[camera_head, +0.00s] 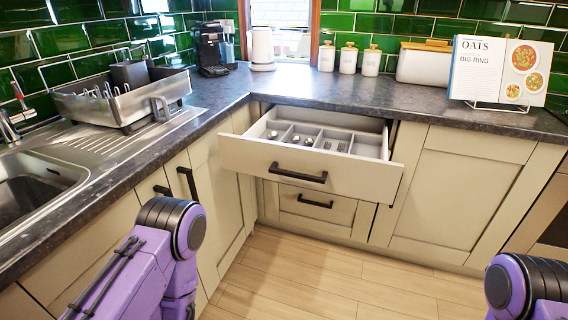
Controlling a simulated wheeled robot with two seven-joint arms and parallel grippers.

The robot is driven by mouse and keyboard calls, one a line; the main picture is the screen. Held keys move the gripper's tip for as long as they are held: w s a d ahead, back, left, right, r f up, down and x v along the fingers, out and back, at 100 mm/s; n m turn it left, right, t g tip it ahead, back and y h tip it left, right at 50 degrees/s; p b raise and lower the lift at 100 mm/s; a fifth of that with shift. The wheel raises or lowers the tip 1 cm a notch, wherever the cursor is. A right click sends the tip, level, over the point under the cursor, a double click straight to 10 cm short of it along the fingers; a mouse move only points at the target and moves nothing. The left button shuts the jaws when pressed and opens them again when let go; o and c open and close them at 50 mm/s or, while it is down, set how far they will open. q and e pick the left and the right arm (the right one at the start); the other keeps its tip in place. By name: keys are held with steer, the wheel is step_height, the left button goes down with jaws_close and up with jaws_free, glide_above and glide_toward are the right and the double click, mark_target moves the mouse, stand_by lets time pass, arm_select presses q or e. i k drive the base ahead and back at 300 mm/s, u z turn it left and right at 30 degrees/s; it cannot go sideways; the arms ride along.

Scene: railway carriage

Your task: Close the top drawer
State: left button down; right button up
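The top drawer (240,156) is pulled out from the cabinet under the corner of the counter. It has a cream front, a black bar handle (298,173) and a grey divided tray (318,140) with cutlery inside. A closed lower drawer (290,203) with a black handle is beneath it. My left arm comes in at the lower left and my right arm shows at the lower right edge. Neither gripper is in view, and nothing of mine is seen touching the drawer.
The dark countertop (340,98) runs along both walls. It carries a dish rack (122,100), a coffee machine (212,50), a white kettle (262,48), canisters (348,58) and a cookbook (492,70). The wooden floor (310,280) before the drawers is clear.

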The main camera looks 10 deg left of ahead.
mark_target(364, 170)
steer(key=z, duration=0.35)
steer(key=i, duration=1.15)
steer(key=u, duration=0.8)
